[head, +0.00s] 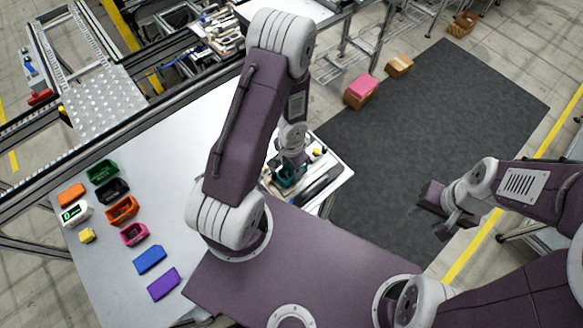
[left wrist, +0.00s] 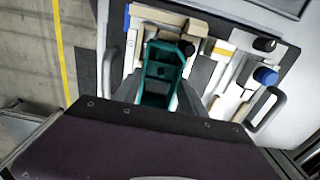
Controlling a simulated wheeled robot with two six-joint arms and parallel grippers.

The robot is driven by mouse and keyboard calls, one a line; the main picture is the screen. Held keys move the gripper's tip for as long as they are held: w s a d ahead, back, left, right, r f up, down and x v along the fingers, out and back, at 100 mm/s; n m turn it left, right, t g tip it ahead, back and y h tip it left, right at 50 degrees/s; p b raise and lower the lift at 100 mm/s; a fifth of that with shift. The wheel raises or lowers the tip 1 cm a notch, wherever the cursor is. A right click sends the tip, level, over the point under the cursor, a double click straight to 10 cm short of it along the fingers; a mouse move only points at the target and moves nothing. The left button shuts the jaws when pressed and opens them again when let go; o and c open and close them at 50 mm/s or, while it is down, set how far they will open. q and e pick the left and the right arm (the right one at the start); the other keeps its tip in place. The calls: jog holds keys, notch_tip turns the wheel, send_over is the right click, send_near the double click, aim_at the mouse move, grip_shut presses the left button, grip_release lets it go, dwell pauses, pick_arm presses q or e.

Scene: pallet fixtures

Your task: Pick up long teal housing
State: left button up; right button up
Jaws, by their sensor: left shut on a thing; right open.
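The long teal housing (left wrist: 161,72) is an open, hollow, elongated shell in the left wrist view, seen between the two fingers of my left gripper (left wrist: 163,100). The gripper is shut on it. In the head view the teal housing (head: 289,176) shows below my left gripper (head: 293,160), partly hidden by the gripper, over a pallet (head: 341,178). I cannot tell whether it touches the pallet. My right gripper (head: 441,211) is open and empty at the right, over the dark mat and floor.
The white table (head: 180,205) at the left holds several coloured housings and covers, including a green one (head: 102,171), an orange one (head: 122,209) and a purple one (head: 163,284). A blue-capped part (left wrist: 265,76) lies on the pallet.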

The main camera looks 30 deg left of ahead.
pick_arm(q)
notch_tip(320, 180, up, 4)
jog(key=p, duration=0.3)
jog(key=s+d+r+p, duration=0.1)
jog(key=d+r+p, duration=0.4)
jog(key=d, duration=0.6)
jog(key=shift+s+d+r+p, duration=0.3)
jog(key=shift+s+r+p, duration=0.1)
jog(key=shift+p, duration=0.15)
